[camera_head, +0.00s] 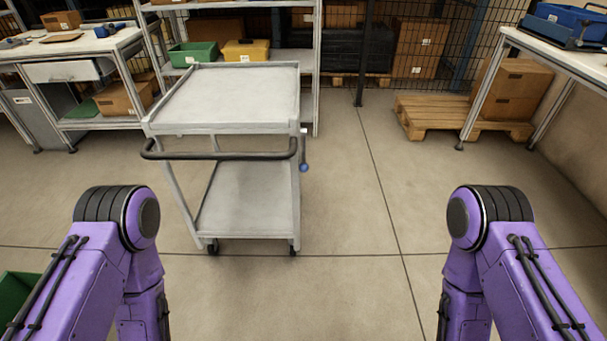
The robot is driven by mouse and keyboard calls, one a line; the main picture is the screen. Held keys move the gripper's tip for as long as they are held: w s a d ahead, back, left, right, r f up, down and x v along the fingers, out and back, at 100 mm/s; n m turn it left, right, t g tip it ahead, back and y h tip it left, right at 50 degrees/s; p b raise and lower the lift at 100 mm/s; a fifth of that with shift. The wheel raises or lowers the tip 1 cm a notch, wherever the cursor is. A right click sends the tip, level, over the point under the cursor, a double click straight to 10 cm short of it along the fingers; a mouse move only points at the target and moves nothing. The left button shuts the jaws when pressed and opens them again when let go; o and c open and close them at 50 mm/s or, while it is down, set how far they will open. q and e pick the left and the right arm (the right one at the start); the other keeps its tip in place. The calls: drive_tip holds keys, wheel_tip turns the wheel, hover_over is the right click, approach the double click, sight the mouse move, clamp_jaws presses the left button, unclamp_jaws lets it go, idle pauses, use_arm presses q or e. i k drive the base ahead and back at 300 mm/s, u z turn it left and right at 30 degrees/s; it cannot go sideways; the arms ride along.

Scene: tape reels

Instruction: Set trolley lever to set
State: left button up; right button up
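A grey two-shelf trolley (230,99) stands ahead, a little left of centre. Its top tray is empty. A black push handle (220,155) runs along its near side. A small lever with a blue knob (305,167) hangs down at the trolley's near right corner. Both of my purple arms show at the lower left and lower right, well apart from the trolley. Their grippers are out of view.
A workbench (62,45) stands at the left and another (561,48) at the right. A wooden pallet (414,125) with cardboard boxes lies at the back right. A green bin (14,296) shows at lower left. Floor right of the trolley is clear.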

sight(304, 168)
drive_tip(key=z, duration=0.45)
drive_tip(key=k, duration=0.6)
drive_tip(key=z, duration=1.05)
drive_tip(key=i, duration=1.85)
drive_tip(key=u, duration=1.2)
drive_tip(key=i, duration=0.45)
drive_tip(key=u, duration=0.45)
